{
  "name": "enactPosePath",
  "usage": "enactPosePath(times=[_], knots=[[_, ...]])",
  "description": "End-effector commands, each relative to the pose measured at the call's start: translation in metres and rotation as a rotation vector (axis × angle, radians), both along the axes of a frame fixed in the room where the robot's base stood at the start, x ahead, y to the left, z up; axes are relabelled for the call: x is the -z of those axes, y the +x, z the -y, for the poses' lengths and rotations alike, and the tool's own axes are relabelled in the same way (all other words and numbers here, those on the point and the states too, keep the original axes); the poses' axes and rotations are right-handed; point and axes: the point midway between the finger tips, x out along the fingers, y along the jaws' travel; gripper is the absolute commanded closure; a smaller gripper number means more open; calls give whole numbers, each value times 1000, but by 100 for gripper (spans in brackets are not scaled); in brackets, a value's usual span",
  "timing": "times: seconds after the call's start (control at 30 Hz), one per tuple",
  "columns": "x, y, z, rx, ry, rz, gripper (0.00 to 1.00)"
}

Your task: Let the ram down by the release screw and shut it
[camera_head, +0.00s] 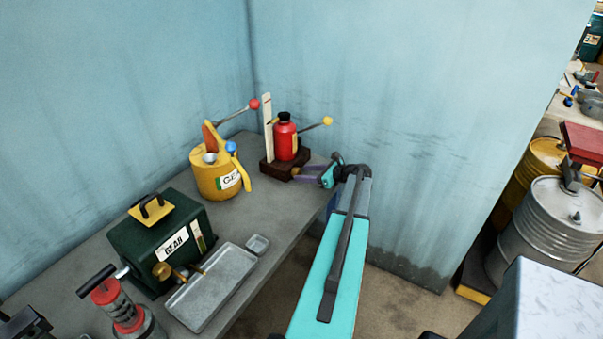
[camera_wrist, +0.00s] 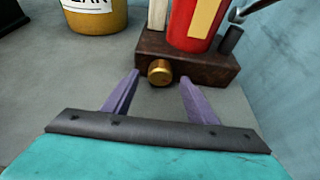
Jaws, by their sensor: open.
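The jack's red body (camera_head: 285,140) stands upright on a dark brown base block (camera_head: 271,168) in the back corner of the bench, with a black top (camera_head: 284,117). In the wrist view the red body (camera_wrist: 194,24) shows only its lower part. The brass release screw (camera_wrist: 159,71) sticks out of the base's near face. My gripper (camera_wrist: 160,80) is open and empty, its purple fingers low on either side of the screw with gaps to both. Whether the tips reach level with it is unclear. In the head view my gripper (camera_head: 304,172) is just right of the base.
A white upright strip (camera_head: 267,125) and a yellow-knobbed lever (camera_head: 328,121) flank the red body. A yellow can (camera_head: 213,182) stands left of it. A green box (camera_head: 165,235), shallow metal tray (camera_head: 212,285) and small dish (camera_head: 258,245) are nearer. Blue walls close the corner behind.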

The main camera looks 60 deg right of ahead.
Motion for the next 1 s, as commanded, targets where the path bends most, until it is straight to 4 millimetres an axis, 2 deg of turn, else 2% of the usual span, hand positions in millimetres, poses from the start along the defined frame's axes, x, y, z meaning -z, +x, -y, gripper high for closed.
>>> enactPosePath(times=[0.2, 0.53, 0.57, 0.8, 1.0], knots=[[6, 15, 1, 1, 0, 0, 48], [7, 17, 1, 1, 0, 0, 48], [7, 17, 1, 1, 0, 0, 49], [7, 16, 1, 2, -1, 0, 89], [8, 16, 0, 2, -12, 0, 89]])
